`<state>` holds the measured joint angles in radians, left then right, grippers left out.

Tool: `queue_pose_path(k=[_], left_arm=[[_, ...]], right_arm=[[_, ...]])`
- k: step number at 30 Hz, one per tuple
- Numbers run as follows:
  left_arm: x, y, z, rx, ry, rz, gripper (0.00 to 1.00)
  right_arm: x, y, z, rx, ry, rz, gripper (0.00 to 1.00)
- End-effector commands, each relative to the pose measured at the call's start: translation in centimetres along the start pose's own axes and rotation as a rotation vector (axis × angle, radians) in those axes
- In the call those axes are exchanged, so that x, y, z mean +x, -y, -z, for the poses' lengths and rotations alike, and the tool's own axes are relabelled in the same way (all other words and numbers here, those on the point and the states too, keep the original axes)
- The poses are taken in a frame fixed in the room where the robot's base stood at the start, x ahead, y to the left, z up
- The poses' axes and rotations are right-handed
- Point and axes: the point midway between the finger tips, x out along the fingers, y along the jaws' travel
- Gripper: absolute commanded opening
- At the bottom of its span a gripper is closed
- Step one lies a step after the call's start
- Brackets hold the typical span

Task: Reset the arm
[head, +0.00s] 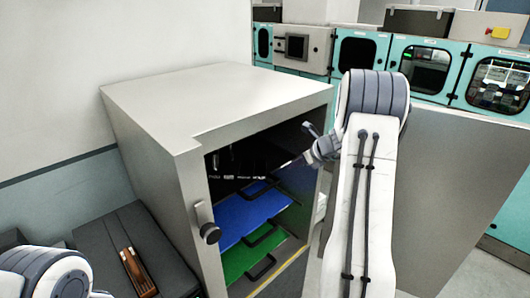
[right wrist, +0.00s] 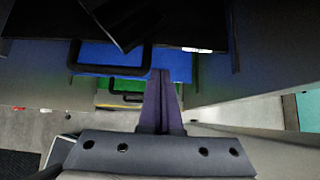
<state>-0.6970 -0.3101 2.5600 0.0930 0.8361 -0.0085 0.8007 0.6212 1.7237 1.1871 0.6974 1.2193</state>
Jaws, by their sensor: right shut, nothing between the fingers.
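My right arm reaches down the right side of the head view, bent at a large grey-and-white joint. Its gripper (head: 306,146) shows small and partly hidden at the right edge of the cabinet opening. In the right wrist view the gripper (right wrist: 161,74) has its two dark fingers together, with nothing between them. The fingers point toward trays with black handles: a blue tray (right wrist: 180,66) and a green tray (right wrist: 128,86) below it. Only a white-and-grey joint of my left arm shows at the bottom left of the head view; its gripper is outside the picture.
The grey cabinet (head: 205,105) stands open, its door (head: 450,190) swung out to the right behind my right arm. Inside are a blue tray (head: 240,215) and a green tray (head: 240,262). A dark case (head: 95,235) sits at the left. Teal machines line the back.

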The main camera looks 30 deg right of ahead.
Motion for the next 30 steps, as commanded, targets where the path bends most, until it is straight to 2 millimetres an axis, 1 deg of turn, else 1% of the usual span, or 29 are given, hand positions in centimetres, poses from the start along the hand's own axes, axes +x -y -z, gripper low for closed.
queue_pose_path(k=[5,7,8,11,14,15,17,18,19,20,21,23,24,26,27,29,30], left_arm=[[0.0,0.0,0.0,0.000,0.000,0.000,0.50],[0.0,0.0,0.0,0.000,0.000,0.000,0.50],[0.0,0.0,0.0,0.000,0.000,0.000,0.50],[0.0,0.0,0.0,0.000,0.000,0.000,0.50],[0.0,0.0,0.0,0.000,0.000,0.000,0.50],[0.0,0.0,0.0,0.000,0.000,0.000,0.50],[0.0,0.0,0.0,0.000,0.000,0.000,0.50],[0.0,0.0,0.0,0.000,0.000,0.000,0.50],[0.0,0.0,0.0,0.000,0.000,0.000,0.50],[0.0,0.0,0.0,0.000,0.000,0.000,0.50],[0.0,0.0,0.0,0.000,0.000,0.000,0.50],[0.0,0.0,0.0,0.000,0.000,0.000,0.50],[0.0,0.0,0.0,0.000,0.000,0.000,0.50],[0.0,0.0,0.0,0.000,0.000,0.000,0.50],[0.0,0.0,0.0,0.000,0.000,0.000,0.50],[0.1,0.0,0.0,0.000,0.000,0.000,0.50],[1.9,0.1,-0.1,0.000,-0.001,0.000,0.50]], right_arm=[[0.1,-0.4,-0.2,-0.006,-0.001,-0.004,0.00],[0.2,-1.0,-0.3,-0.035,-0.011,-0.012,0.00],[0.3,-1.7,-0.3,-0.064,-0.022,-0.020,0.00],[0.7,-5.6,-0.1,-0.267,-0.085,-0.075,0.00],[0.5,-12.1,0.8,-0.651,-0.181,-0.179,0.00],[0.1,-15.1,1.5,-0.846,-0.216,-0.235,0.00],[-0.7,-19.2,2.8,-1.160,-0.258,-0.323,0.00],[-1.5,-21.6,3.8,-1.370,-0.274,-0.383,0.00],[-2.1,-23.2,4.5,-1.523,-0.282,-0.428,0.00],[-2.7,-24.5,5.2,-1.670,-0.284,-0.469,0.00],[-3.5,-26.2,6.2,-1.855,-0.282,-0.524,0.00],[-4.6,-28.3,7.4,-2.118,-0.266,-0.599,0.00],[-5.3,-29.5,8.2,-2.285,-0.248,-0.648,0.00],[-6.4,-31.1,9.4,-2.528,-0.212,-0.716,0.00],[-7.1,-32.0,10.2,-2.686,-0.181,-0.758,0.00],[-8.0,-33.4,11.4,-2.917,-0.122,-0.821,0.00],[-7.0,-34.8,12.1,-2.920,-0.089,-0.837,0.00]])
